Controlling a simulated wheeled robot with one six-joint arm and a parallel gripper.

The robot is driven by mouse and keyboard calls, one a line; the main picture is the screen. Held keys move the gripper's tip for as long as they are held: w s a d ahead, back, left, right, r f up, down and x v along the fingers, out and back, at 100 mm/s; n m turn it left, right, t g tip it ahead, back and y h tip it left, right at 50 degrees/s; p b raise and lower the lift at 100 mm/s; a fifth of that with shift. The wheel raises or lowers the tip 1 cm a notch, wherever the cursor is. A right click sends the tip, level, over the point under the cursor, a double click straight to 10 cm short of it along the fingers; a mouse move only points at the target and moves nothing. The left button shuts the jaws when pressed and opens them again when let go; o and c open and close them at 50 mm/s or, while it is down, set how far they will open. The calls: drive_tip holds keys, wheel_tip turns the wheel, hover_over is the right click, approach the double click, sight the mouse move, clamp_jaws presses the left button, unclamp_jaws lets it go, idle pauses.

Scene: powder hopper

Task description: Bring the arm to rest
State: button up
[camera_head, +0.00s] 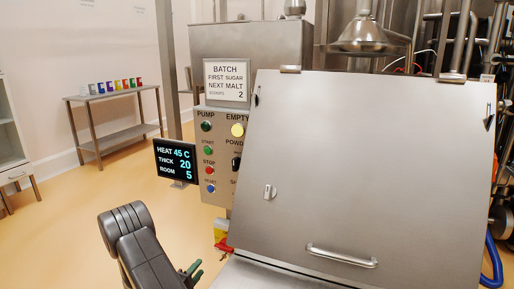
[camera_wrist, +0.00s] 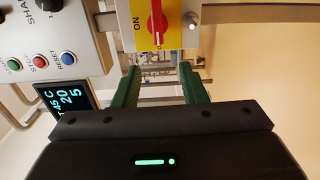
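My arm (camera_head: 137,240) shows at the lower middle-left of the head view, in front of the hopper machine. My gripper (camera_head: 193,272) has green fingers and is beside the machine's lower left side. In the wrist view my gripper (camera_wrist: 159,72) has its two green fingers apart, with no object visible between them. A yellow panel with a red rotary handle (camera_wrist: 156,22) is in front of the fingers, at the top of that view. In the head view the red and yellow switch (camera_head: 221,236) is up and right of my gripper.
The large steel hopper lid (camera_head: 340,160) with a handle (camera_head: 342,256) fills the right. A control panel (camera_head: 214,160) and a display (camera_head: 176,162) stand to its left. A steel table (camera_head: 112,96) with several coloured cups is at the back left. Open floor (camera_head: 60,220) lies left.

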sight(216, 245)
drive_tip(key=b+x, duration=0.1)
drive_tip(key=x, duration=1.2)
drive_tip(key=shift+w+b, duration=0.25)
drive_tip(key=shift+b, duration=0.15)
drive_tip(key=shift+w+r, duration=0.1)
drive_tip(key=shift+w, duration=0.15)
drive_tip(key=shift+s+a+r+m+b, duration=0.1)
drive_tip(key=shift+m+b, duration=0.1)
drive_tip(key=shift+m, duration=0.3)
drive_tip(key=shift+r+m+b, duration=0.1)
drive_tip(key=shift+m+b, duration=0.05)
drive_tip(key=shift+m, duration=0.35)
drive_tip(key=m, duration=0.2)
drive_tip(key=m+b, duration=0.1)
drive_tip(key=m, duration=0.1)
drive_tip(key=shift+d+r, duration=0.2)
drive_tip(key=shift+r, duration=0.2)
drive_tip(key=shift+r+m, duration=0.1)
drive_tip(key=shift+m, duration=0.2)
drive_tip(key=shift+b, duration=0.3)
